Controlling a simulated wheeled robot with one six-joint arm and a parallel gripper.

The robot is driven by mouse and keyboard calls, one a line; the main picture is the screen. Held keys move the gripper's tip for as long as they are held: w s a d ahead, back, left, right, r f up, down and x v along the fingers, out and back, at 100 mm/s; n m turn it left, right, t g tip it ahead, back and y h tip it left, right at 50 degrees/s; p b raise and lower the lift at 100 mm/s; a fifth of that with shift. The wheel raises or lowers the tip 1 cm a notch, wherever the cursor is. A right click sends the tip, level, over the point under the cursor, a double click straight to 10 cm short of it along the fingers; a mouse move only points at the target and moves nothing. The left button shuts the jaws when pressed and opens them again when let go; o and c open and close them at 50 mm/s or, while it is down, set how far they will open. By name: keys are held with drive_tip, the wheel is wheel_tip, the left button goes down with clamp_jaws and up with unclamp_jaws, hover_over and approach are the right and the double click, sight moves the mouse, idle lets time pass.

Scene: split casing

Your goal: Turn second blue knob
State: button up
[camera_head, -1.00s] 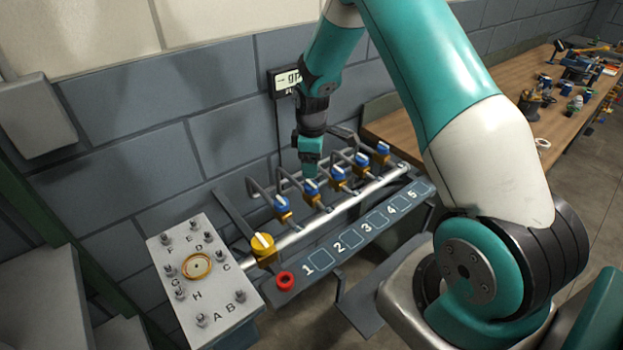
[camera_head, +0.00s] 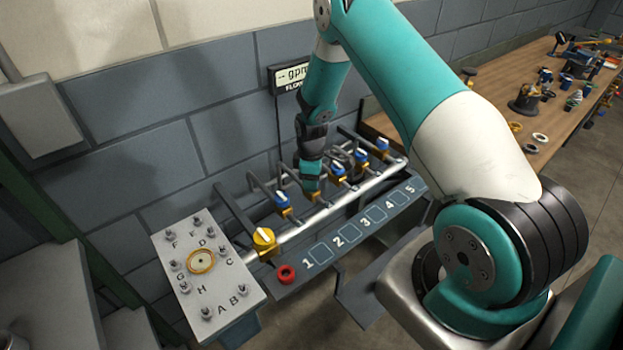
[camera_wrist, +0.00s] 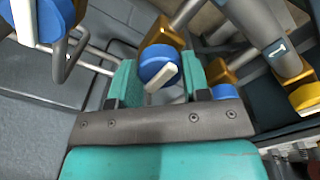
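Several blue knobs with white handles sit in a row on the pipe rack. The first blue knob (camera_head: 283,201) stands closest to the yellow knob (camera_head: 264,238). My gripper (camera_head: 310,187) is lowered at the second position and hides that knob in the head view. In the wrist view, the second blue knob (camera_wrist: 158,66) shows between the two teal fingertips of my gripper (camera_wrist: 158,84). The fingers are apart, one on each side. The white handle is tilted, with space beside it. I cannot tell whether the fingers touch the knob.
The third blue knob (camera_head: 338,169) and its bent pipes stand close to the right of my gripper. A numbered panel (camera_head: 346,236) and a red ring (camera_head: 286,273) lie in front. A flow display (camera_head: 292,75) hangs on the wall behind.

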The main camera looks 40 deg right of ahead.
drive_tip(key=shift+m+b, duration=0.3)
drive_tip(key=shift+b, duration=0.05)
drive_tip(key=shift+c, duration=0.3)
drive_tip(key=m+b, duration=0.2)
drive_tip(key=m, duration=0.1)
drive_tip(key=shift+f, duration=0.1)
drive_tip(key=m+b, duration=0.3)
drive_tip(key=m, duration=0.2)
drive_tip(key=m+b, duration=0.1)
drive_tip(key=m, duration=0.3)
drive_tip(key=shift+w+m+b, duration=0.1)
drive_tip(key=shift+m+b, duration=0.2)
drive_tip(key=shift+m, duration=0.1)
drive_tip(key=shift+d+m+b, duration=0.1)
drive_tip(key=shift+m+b, duration=0.5)
drive_tip(key=shift+m, duration=1.7)
drive_tip(key=shift+r, duration=0.2)
drive_tip(key=o, duration=0.9)
